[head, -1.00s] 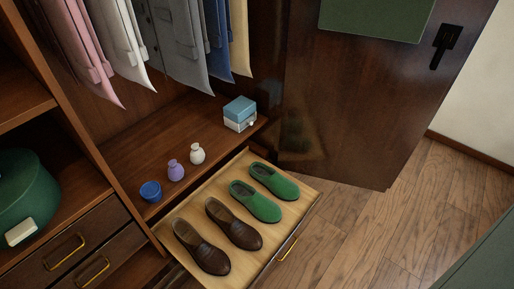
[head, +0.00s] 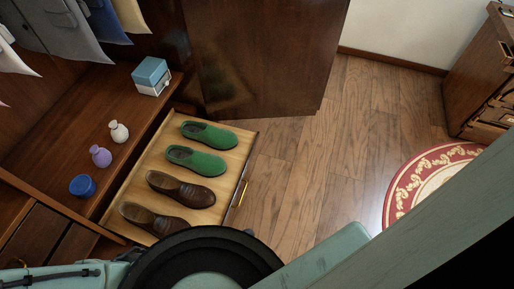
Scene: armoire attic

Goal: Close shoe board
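The shoe board (head: 228,172) is a light wood pull-out board low in the armoire. It is pulled out, with a gold handle (head: 243,193) on its dark front edge. A pair of green shoes (head: 197,161) and a pair of brown shoes (head: 180,189) lie on it. The near brown shoe is partly covered by my arm. My arm crosses the bottom and lower right of the head view. My gripper cannot be seen.
The shelf (head: 66,121) above the board holds a blue box (head: 151,75), two small vases and a blue cup (head: 83,186). The armoire door (head: 262,60) stands open behind the board. Wood floor (head: 300,170) is clear to the right, with a red rug (head: 420,178) and a dresser (head: 480,80) beyond.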

